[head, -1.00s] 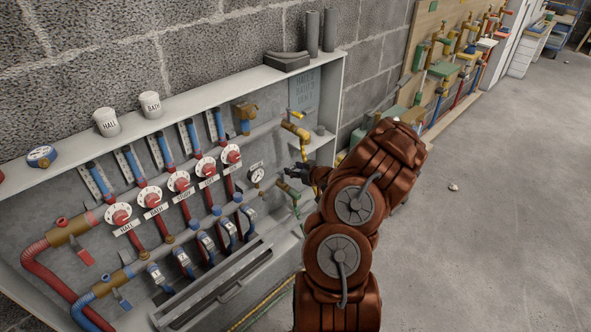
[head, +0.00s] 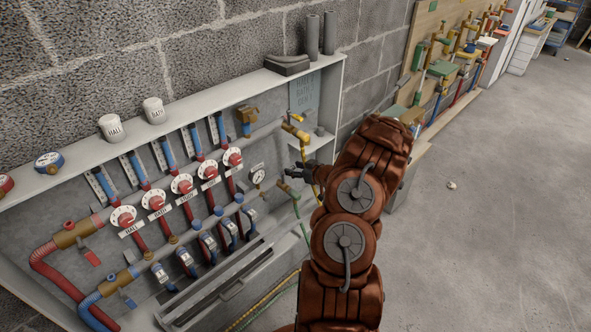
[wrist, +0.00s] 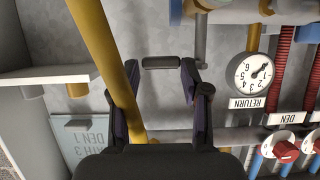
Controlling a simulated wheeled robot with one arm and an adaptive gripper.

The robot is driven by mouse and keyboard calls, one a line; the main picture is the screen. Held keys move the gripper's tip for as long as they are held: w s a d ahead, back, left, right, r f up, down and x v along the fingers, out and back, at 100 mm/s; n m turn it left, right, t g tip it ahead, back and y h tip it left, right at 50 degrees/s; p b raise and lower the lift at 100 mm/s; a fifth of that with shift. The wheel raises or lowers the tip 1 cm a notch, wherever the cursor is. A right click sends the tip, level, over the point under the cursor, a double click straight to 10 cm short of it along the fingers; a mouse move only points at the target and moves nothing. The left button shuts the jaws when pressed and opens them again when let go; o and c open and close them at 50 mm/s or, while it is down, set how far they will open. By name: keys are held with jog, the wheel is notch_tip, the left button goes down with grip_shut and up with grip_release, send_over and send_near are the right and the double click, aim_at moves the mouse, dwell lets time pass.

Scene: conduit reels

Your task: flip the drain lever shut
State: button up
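My gripper (head: 300,167) is at the right end of the manifold cabinet, near the valve fitting with a green hose (head: 288,190). In the wrist view my gripper (wrist: 160,70) is open, one dark finger on each side. A short dark grey bar (wrist: 160,62), perhaps the drain lever's grip, shows between the fingertips; I cannot tell whether they touch it. A yellow pipe (wrist: 105,60) crosses close to the left finger.
A round RETURN gauge (wrist: 250,73) sits right of the fingers. A white shelf (wrist: 50,82) and a label plate (wrist: 82,135) are on the left. Red-dialled valves (head: 233,158) line the cabinet.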

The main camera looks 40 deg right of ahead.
jog(key=o, duration=0.4)
jog(key=v, duration=1.2)
dwell(0.7)
